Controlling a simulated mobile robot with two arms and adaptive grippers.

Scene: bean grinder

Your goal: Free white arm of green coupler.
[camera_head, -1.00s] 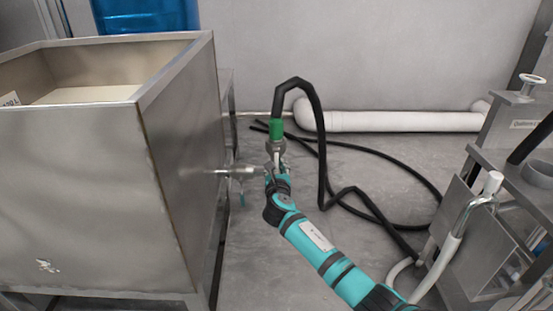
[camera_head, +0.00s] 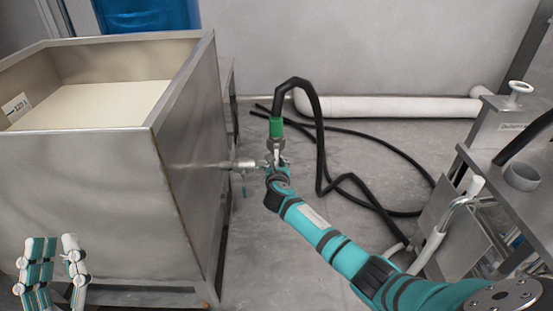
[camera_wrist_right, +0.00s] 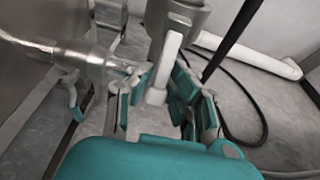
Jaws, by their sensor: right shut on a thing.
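The green coupler (camera_head: 276,127) sits upright on the end of the black hose, above a metal fitting beside the tank. Its metal body (camera_wrist_right: 178,18) is at the top of the right wrist view. The white arm (camera_wrist_right: 168,62) hangs down from that body, close along it. My right gripper (camera_head: 277,166) is at the coupler's lower end. In the right wrist view its teal fingers (camera_wrist_right: 160,82) are shut on the white arm, one on each side. My left gripper (camera_head: 54,240) is at the lower left in front of the tank, empty, its fingers apart.
A steel tank (camera_head: 90,190) fills the left, with a metal pipe fitting (camera_head: 238,165) sticking out towards the coupler. The black hose (camera_head: 320,130) loops to the floor. A steel machine (camera_head: 500,125) stands right. Grey floor lies between.

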